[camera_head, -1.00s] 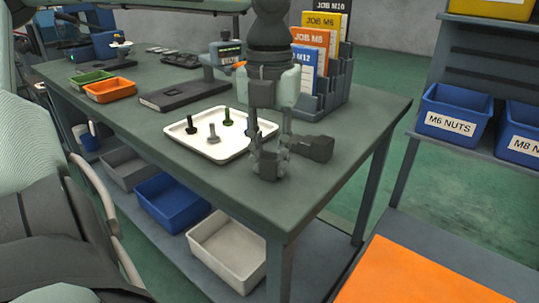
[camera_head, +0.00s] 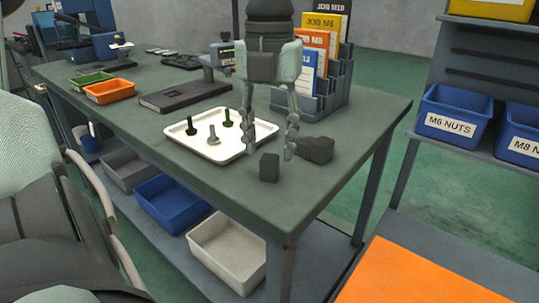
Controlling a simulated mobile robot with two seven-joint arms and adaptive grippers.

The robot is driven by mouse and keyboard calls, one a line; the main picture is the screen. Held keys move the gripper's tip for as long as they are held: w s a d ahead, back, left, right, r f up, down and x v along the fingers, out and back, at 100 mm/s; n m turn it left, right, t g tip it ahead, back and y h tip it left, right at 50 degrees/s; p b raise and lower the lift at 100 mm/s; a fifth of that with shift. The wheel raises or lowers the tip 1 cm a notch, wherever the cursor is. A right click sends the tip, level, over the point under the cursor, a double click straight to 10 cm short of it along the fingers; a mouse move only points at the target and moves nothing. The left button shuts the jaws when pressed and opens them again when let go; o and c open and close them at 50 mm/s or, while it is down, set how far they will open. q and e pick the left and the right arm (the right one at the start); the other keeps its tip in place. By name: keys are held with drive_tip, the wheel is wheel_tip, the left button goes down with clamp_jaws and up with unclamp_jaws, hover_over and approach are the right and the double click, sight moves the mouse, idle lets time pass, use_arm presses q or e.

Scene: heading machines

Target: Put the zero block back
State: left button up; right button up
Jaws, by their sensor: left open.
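A small dark grey block (camera_head: 269,167) stands upright on the workbench (camera_head: 340,185) near its front right corner. A second, longer dark block (camera_head: 316,149) lies just behind and right of it. I see no marking that tells which is the zero block. My left gripper (camera_head: 270,143) reaches down from the top of the view and is open, with its fingers wide apart above and behind the small block. Nothing shows between the fingers. My right gripper is not in view.
A white tray (camera_head: 179,131) with several bolts lies left of the gripper. A gauge-like device (camera_head: 219,57) and upright job folders (camera_head: 316,45) stand behind. Green and orange trays (camera_head: 110,91) are farther left. The bench front is clear.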

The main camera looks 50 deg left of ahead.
sight(269, 157)
use_arm(q)
wheel_tip(269, 157, up, 8)
drive_tip(key=shift+r, duration=0.25)
idle(0.5)
